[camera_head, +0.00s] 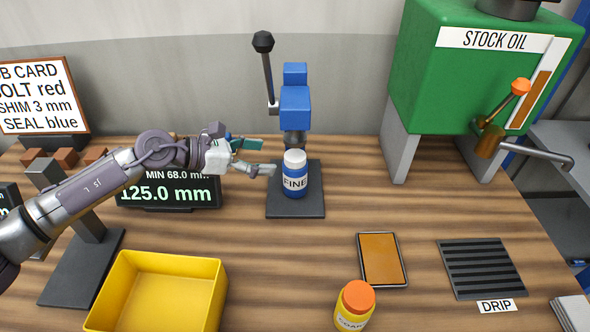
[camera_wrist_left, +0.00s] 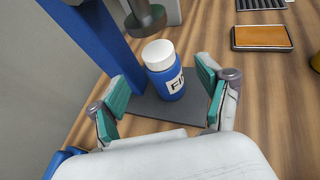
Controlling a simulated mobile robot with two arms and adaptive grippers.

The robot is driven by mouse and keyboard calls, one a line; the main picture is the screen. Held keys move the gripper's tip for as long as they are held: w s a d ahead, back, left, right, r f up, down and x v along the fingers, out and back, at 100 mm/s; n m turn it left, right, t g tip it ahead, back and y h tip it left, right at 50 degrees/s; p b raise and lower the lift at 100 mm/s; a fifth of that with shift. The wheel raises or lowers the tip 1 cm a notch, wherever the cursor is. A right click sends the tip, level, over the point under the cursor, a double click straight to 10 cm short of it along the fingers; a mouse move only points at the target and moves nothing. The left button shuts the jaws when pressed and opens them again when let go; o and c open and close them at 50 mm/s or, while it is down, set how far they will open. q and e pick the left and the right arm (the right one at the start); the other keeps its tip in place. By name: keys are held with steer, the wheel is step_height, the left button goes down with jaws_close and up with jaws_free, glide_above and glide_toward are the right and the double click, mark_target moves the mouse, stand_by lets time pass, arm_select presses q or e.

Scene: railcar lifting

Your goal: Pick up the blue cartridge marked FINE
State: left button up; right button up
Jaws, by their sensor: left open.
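The blue cartridge (camera_head: 295,179) has a white cap and a white label reading FINE. It stands upright on the dark base plate (camera_head: 310,205) of a blue press (camera_head: 295,102), under the press head. It also shows in the left wrist view (camera_wrist_left: 165,75), ahead of and between the spread fingers. My left gripper (camera_head: 262,157) is open and empty, just left of the cartridge in the head view, with its teal-padded fingers pointing toward it. The fingers do not visibly touch it. My right gripper is not in view.
A yellow bin (camera_head: 160,290) is at the front left, and a yellow jar with an orange cap (camera_head: 355,304) stands at the front. An orange-topped tray (camera_head: 382,259) and a drip grate (camera_head: 482,268) lie to the right. The green oil tank (camera_head: 450,80) stands behind them.

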mark_target(289, 157)
arm_select(q)
steer(key=x, duration=0.3)
steer(key=shift+w+d+f+p, duration=0.1)
steer(key=shift+w+d+p, duration=0.1)
steer(key=shift+d+p, duration=0.1)
steer(key=shift+w+d+f+p, duration=0.15)
steer(key=shift+w+d+p, duration=0.05)
steer(key=shift+d+p, duration=0.3)
steer(key=p+x, duration=0.1)
steer(key=x, duration=0.2)
steer(key=shift+w+d+f, duration=0.15)
steer(key=shift+w+d, duration=0.05)
steer(key=shift+w+d+f, duration=0.15)
steer(key=shift+d+f, duration=0.05)
steer(key=shift+d, duration=0.05)
steer(key=shift+a, duration=0.1)
steer(key=shift+c, duration=0.7)
steer(key=shift+r, duration=0.1)
jaws_close()
